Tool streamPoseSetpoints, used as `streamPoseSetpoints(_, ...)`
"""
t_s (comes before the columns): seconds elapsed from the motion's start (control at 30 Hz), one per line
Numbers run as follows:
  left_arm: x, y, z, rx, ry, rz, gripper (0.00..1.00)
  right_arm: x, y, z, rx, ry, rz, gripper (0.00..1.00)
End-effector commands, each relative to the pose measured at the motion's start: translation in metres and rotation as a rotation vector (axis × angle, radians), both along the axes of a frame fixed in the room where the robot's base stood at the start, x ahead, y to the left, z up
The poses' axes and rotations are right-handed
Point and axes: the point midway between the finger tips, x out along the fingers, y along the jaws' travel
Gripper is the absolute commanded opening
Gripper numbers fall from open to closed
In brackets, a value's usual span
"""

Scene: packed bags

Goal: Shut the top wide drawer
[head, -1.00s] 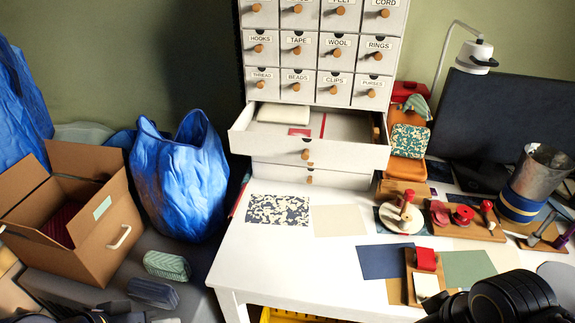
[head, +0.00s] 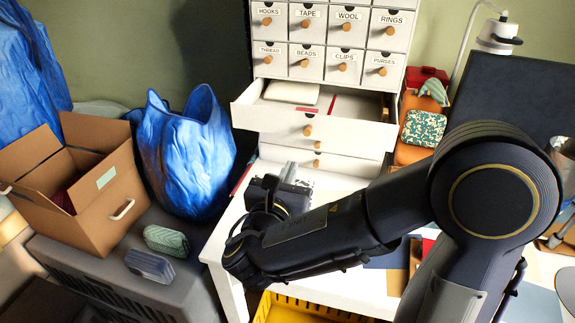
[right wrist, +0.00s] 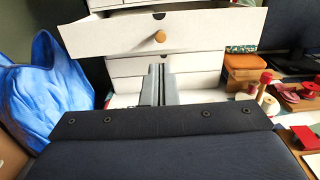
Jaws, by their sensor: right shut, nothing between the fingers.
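The top wide drawer (head: 328,129) stands pulled out of the white drawer cabinet (head: 333,85), with a round wooden knob on its front. A cream folded item and a red item lie inside it. In the right wrist view the drawer front (right wrist: 185,34) spans the top, above the fingers. My right gripper (head: 282,182) is in front of the cabinet and below the open drawer's front, apart from the knob. Its fingers (right wrist: 157,84) are shut and empty. My left gripper is not in view.
Another wide drawer (head: 308,158) below looks closed. A white table (head: 226,243) lies under my right arm. A blue bag (head: 184,155) and an open cardboard box (head: 95,200) stand left. Wooden holders and spools (right wrist: 270,100) lie right of the cabinet.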

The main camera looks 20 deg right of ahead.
Motion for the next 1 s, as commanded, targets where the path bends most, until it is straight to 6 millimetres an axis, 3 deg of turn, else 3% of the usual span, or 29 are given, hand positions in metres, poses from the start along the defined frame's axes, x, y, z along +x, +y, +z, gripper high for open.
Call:
streamPoseSetpoints(0.5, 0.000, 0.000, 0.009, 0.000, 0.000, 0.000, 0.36, 0.081, -0.064, 0.000, 0.003, 0.003, -0.006, 0.00)
streamPoseSetpoints(0.7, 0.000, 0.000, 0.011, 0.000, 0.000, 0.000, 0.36, 0.094, -0.073, -0.001, 0.003, 0.003, -0.004, 0.00)
streamPoseSetpoints(1.0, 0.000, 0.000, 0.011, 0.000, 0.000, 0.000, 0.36, 0.096, -0.074, -0.001, 0.004, 0.002, -0.002, 0.00)
